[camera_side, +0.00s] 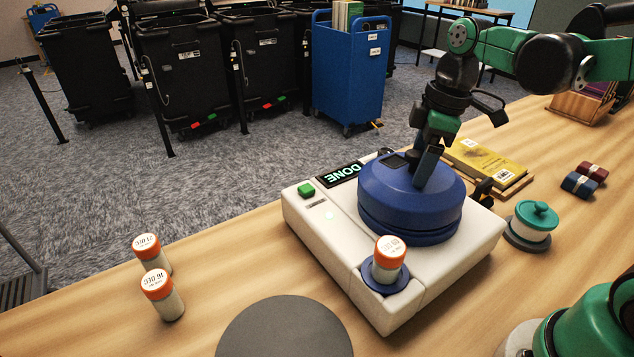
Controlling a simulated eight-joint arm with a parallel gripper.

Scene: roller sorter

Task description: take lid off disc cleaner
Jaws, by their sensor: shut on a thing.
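The disc cleaner (335,258) is a white box on the wooden table, with a display reading DONE and a green button. Its round blue lid (390,195) sits at the box's back right, over the blue round part below it. My gripper (424,172) comes down from above onto the lid's top and is shut on it, near the middle. The fingertips and the part they hold are partly hidden by the gripper itself. I cannot tell whether the lid is raised at all.
An orange-capped bottle (389,257) stands in the cleaner's front corner. Two more orange-capped bottles (162,293) stand at left. A grey round mat (285,330) lies in front. A teal-lidded jar (534,220), yellow book (485,160) and small blocks (578,184) are at right.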

